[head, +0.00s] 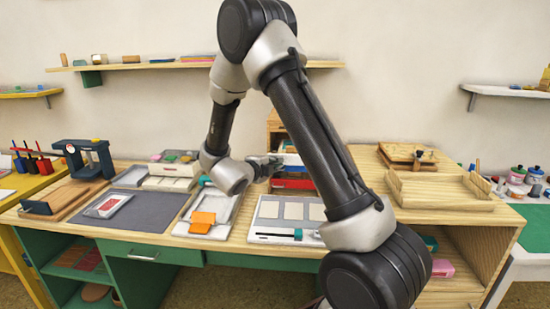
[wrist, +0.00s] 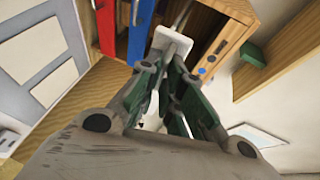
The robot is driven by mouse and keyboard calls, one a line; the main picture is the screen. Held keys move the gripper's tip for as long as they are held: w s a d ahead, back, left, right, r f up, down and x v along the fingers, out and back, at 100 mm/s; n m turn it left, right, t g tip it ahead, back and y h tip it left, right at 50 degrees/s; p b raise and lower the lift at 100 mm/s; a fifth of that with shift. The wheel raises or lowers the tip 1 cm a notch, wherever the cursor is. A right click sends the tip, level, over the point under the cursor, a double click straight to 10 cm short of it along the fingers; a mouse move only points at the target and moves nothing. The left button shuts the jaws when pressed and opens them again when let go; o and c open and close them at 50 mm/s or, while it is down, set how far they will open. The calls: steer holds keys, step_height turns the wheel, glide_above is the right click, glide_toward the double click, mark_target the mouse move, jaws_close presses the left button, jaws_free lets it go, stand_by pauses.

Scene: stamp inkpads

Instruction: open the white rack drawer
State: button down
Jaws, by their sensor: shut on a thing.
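The wooden rack (wrist: 232,35) holds a red drawer (wrist: 106,26), a blue drawer (wrist: 139,30) and a white drawer (wrist: 171,36), side by side in the tilted wrist view. In the head view, the rack (head: 274,122) stands on the desk behind my arm, mostly hidden. The red drawer (head: 293,184) shows low on it. My gripper (wrist: 169,62) is shut on the white drawer's handle, at its front. The fingers hide part of the handle. How far the drawer is out, I cannot tell.
The wooden desk holds stacked inkpads (head: 172,170) to the left, a white tray with cards (head: 290,210) in front, and a wooden tray (head: 440,190) to the right. A wall shelf (head: 150,66) runs above. My arm crosses the middle of the head view.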

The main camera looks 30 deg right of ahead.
steer(key=s+a, duration=0.6)
steer(key=s, duration=0.3)
steer(key=shift+f, duration=0.15)
steer(key=c, duration=1.6)
jaws_free()
steer(key=shift+w, duration=0.1)
steer(key=shift+a, duration=0.1)
steer(key=v, duration=1.2)
